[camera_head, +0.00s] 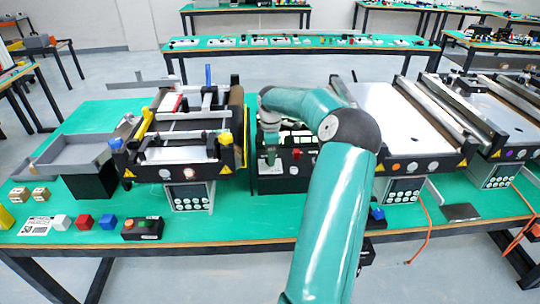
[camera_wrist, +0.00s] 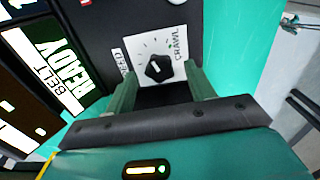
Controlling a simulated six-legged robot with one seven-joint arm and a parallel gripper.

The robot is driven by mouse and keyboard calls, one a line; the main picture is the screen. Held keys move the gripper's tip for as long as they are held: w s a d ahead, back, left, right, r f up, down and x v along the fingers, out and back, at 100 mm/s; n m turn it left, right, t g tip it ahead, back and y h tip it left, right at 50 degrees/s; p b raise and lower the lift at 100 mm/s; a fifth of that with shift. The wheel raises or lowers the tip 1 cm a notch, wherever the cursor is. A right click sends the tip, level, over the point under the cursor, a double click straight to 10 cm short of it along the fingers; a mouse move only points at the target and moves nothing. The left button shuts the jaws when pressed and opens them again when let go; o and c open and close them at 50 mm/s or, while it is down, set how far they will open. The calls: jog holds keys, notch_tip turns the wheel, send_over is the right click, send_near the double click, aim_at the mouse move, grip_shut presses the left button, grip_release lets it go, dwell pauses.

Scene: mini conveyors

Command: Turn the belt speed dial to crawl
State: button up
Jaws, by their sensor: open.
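The belt speed dial (camera_wrist: 158,68) is a black knob on a white plate, with a "CRAWL" mark at the plate's right and part of a "SPEED" label at its left in the wrist view. A light pointer line shows on the knob; exactly which mark it meets is hard to tell. My gripper (camera_wrist: 160,82) is open, with its two green fingers on either side of the dial's near edge. I cannot tell whether they touch it. In the head view my gripper (camera_head: 270,158) is at the black control box between the conveyors, and the dial is hidden there.
A "BELT READY" display (camera_wrist: 58,75) is left of the dial. In the head view, a conveyor (camera_head: 185,155) stands left of my arm and another (camera_head: 395,120) right. Coloured cubes (camera_head: 84,222) and a small button box (camera_head: 142,228) lie on the green table's front left.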

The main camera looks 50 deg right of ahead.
jog(key=shift+f, duration=0.35)
jog(key=shift+w+f, duration=0.1)
jog(key=shift+f, duration=0.1)
jog(key=shift+c, duration=0.4)
jog(key=c, duration=0.9)
